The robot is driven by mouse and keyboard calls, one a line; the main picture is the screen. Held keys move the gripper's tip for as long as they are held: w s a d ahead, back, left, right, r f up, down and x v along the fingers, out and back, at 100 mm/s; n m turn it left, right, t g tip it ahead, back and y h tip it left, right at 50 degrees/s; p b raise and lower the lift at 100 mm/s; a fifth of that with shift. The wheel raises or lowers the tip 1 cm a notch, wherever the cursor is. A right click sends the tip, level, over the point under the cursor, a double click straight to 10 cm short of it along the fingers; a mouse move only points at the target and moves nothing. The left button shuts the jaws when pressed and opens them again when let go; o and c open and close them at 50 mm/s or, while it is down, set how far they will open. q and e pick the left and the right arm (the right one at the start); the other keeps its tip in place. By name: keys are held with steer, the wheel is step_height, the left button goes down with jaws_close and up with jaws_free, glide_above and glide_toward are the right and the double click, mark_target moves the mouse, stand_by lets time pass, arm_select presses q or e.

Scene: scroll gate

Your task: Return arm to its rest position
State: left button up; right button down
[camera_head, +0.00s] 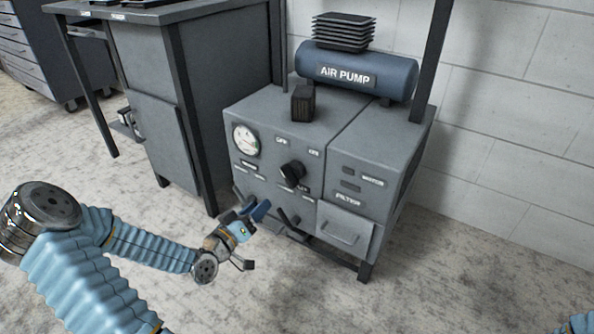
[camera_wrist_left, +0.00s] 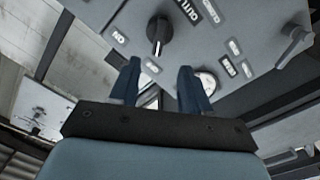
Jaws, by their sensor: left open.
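My left arm comes in from the left in the head view, sleeved in light blue. Its gripper (camera_head: 262,212) is in front of the lower left of the grey air pump cabinet (camera_head: 270,112). In the left wrist view the two dark blue fingers (camera_wrist_left: 160,85) stand apart with nothing between them. Beyond them is the cabinet's front panel with a black knob (camera_wrist_left: 157,35) and a round gauge (camera_wrist_left: 205,83). A small piece of blue sleeve at the bottom right corner of the head view is mine; no right gripper shows.
A blue air tank (camera_head: 357,70) lies on the cabinet. The cabinet front has a dark knob (camera_head: 292,173), a gauge (camera_head: 246,140) and a drawer with a handle (camera_head: 343,233). A grey workbench (camera_head: 160,95) stands left of it. The floor (camera_head: 450,270) at right is clear.

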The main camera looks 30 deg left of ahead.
arm_select(q)
steer(key=shift+d, duration=0.1)
steer(key=s+d+f+m+g+h+p, duration=0.1)
steer(key=d+f+g+h+p, duration=0.25)
steer(key=d, duration=0.55)
steer(key=d+f+g+h+p, duration=0.1)
steer(key=d+f+g+p, duration=0.2)
steer(key=d+f+g, duration=0.5)
steer(key=s+d+f+m+g+p, duration=0.1)
steer(key=s+d+f+g, duration=0.1)
steer(key=s+d, duration=0.3)
steer(key=s+d+f+m+g+y+p, duration=0.1)
steer(key=s+d+f+m+g+p, duration=0.1)
steer(key=s+d, duration=0.3)
steer(key=s+g, duration=0.1)
steer(key=s, duration=0.3)
steer(key=shift+g, duration=0.35)
steer(key=shift+y, duration=0.25)
